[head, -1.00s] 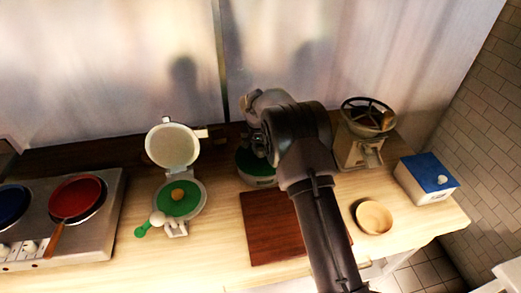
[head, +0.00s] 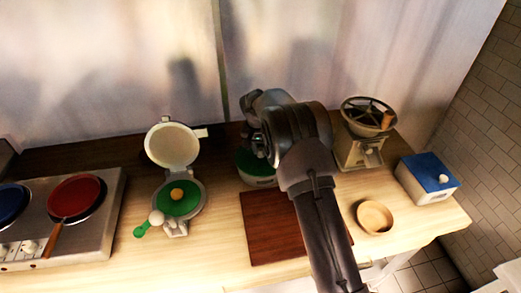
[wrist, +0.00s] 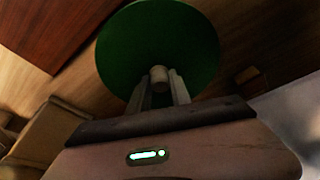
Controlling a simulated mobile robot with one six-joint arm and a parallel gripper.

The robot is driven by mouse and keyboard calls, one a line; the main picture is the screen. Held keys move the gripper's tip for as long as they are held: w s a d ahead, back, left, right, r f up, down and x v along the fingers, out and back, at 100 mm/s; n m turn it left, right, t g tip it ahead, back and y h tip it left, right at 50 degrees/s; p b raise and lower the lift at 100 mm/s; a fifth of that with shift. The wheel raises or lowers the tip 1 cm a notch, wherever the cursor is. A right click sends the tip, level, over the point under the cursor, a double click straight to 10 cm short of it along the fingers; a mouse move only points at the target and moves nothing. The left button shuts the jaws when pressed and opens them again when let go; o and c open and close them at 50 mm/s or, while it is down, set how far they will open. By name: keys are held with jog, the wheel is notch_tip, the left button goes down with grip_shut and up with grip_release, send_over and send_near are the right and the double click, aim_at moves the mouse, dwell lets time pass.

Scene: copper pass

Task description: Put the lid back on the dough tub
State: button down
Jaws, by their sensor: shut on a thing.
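The green round lid (head: 246,163) is at the top of the pale dough tub (head: 262,183) behind the board in the head view. My gripper (wrist: 159,82) is shut on that knob; in the head view the gripper (head: 259,147) is partly covered by my arm. The lid looks level and very close to the tub or on it. I cannot tell whether it is fully seated, as the lid hides the tub's rim in the wrist view.
A brown board (head: 268,230) lies in front of the tub. An open press (head: 174,150) stands to the left, beside the stove (head: 108,205). A grinder (head: 358,152), a wooden bowl (head: 374,217) and a blue-lidded box (head: 424,190) are to the right. The wall is close behind.

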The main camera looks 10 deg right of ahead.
dwell(0.4)
jog(key=c, duration=0.6)
grip_release()
jog(key=shift+r+p, duration=1.95)
jog(key=shift+r, duration=1.6)
grip_shut()
